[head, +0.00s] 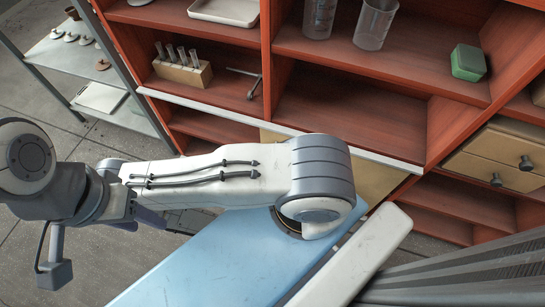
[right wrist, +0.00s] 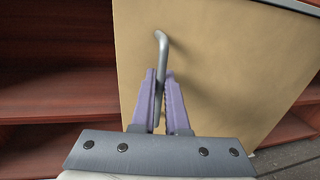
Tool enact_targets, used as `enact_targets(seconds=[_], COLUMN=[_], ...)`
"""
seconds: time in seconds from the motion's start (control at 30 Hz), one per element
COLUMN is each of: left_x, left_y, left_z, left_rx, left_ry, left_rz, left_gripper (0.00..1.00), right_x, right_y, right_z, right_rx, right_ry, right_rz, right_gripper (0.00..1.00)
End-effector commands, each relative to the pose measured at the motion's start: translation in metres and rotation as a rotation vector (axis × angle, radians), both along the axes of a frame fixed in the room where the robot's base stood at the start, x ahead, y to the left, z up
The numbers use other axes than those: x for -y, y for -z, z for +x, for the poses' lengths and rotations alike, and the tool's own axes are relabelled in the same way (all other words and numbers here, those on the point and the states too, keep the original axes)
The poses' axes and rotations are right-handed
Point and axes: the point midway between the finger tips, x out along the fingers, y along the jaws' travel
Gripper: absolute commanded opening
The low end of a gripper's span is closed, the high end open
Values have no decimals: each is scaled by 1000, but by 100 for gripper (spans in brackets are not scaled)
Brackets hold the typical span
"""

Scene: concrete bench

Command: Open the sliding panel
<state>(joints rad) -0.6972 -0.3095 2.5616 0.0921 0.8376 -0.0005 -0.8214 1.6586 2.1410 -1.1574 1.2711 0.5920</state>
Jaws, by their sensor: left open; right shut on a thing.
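The beige sliding panel (head: 378,182) sits under a white rail (head: 235,112) on the red-brown shelf unit. My left arm hides much of it in the head view. In the right wrist view the panel (right wrist: 225,75) fills the middle and right, with open shelves to its left. A grey bent handle (right wrist: 162,42) stands out from it. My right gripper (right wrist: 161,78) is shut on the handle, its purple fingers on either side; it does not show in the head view. My left gripper (head: 152,220) is open and empty, left of the panel and away from it.
Upper shelves hold a tube rack (head: 182,70), a metal tool (head: 247,80), clear beakers (head: 374,24) and a green box (head: 467,62). Drawers (head: 494,160) are at the right. A metal side shelf (head: 75,60) stands at the left. The compartment left of the panel is open.

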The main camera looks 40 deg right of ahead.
Motion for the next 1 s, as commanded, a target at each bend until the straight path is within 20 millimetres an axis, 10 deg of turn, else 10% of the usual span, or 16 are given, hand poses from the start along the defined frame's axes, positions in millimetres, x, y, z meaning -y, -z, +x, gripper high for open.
enact_targets(seconds=[0.37,0.43,1.0], left_x=[1,1,1], left_y=[-2,-1,0], left_z=[2,1,1], left_rx=[6,5,2], left_ry=[-2,-1,-1], left_rz=[-6,-5,-2], left_gripper=[50,50,50], right_x=[9,10,7], right_y=[1,1,1], right_z=[-6,-6,-4], right_rx=[-2,-2,0], right_ry=[19,20,16], right_rz=[3,2,2], right_gripper=[0,25,25])
